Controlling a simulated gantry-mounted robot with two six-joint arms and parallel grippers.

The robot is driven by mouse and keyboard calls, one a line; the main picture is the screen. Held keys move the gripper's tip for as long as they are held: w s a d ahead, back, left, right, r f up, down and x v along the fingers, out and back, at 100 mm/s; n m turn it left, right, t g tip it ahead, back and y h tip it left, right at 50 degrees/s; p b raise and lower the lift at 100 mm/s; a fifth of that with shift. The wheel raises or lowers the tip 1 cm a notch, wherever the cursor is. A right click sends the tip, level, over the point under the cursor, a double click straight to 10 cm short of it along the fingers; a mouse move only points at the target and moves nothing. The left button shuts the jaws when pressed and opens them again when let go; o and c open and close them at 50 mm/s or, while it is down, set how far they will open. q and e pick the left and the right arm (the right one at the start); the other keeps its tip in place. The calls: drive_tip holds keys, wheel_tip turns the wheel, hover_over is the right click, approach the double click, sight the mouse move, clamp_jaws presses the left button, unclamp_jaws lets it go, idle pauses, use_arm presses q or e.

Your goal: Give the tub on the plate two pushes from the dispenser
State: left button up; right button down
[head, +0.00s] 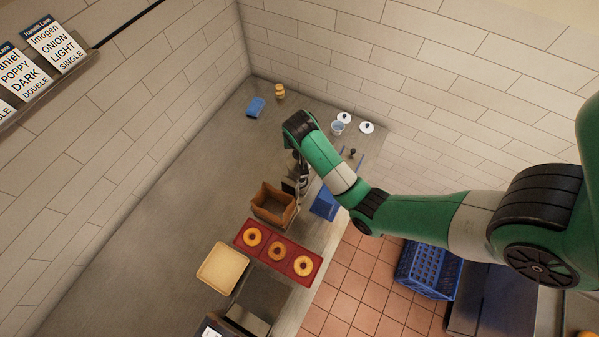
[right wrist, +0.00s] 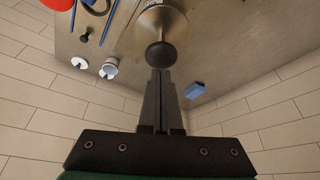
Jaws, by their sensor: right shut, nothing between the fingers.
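In the right wrist view the dispenser shows as a rounded metal body (right wrist: 160,20) with a dark knob (right wrist: 161,55). My right gripper (right wrist: 160,75) is shut and empty, its fingertips close beside the knob; I cannot tell whether they touch. In the head view my right gripper (head: 303,185) hangs low over the counter behind the brown box, and the arm hides much of the dispenser. A small pale tub (head: 338,128) stands at the back right of the counter, also in the right wrist view (right wrist: 109,68). I cannot make out a plate under it. My left gripper is not in view.
Two white lids (head: 367,127) with dark knobs lie near the tub. A brown box (head: 273,204), a red tray (head: 250,253) with bagels and a cream tray (head: 222,268) stand in front. A blue block (head: 255,107) and a yellow jar (head: 279,91) are at the back. The left counter is clear.

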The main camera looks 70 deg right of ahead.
drive_tip(key=shift+f+b, duration=2.4)
drive_tip(key=shift+f, duration=0.05)
drive_tip(key=shift+r, duration=0.15)
wheel_tip(320, 180, up, 5)
drive_tip(key=p, duration=0.5)
drive_tip(key=shift+f, duration=0.2)
drive_tip(key=shift+f, duration=0.1)
drive_tip(key=shift+f+b, duration=2.15)
drive_tip(key=shift+b, duration=0.1)
drive_tip(key=shift+r+p, duration=2.2)
drive_tip(key=shift+p, duration=0.05)
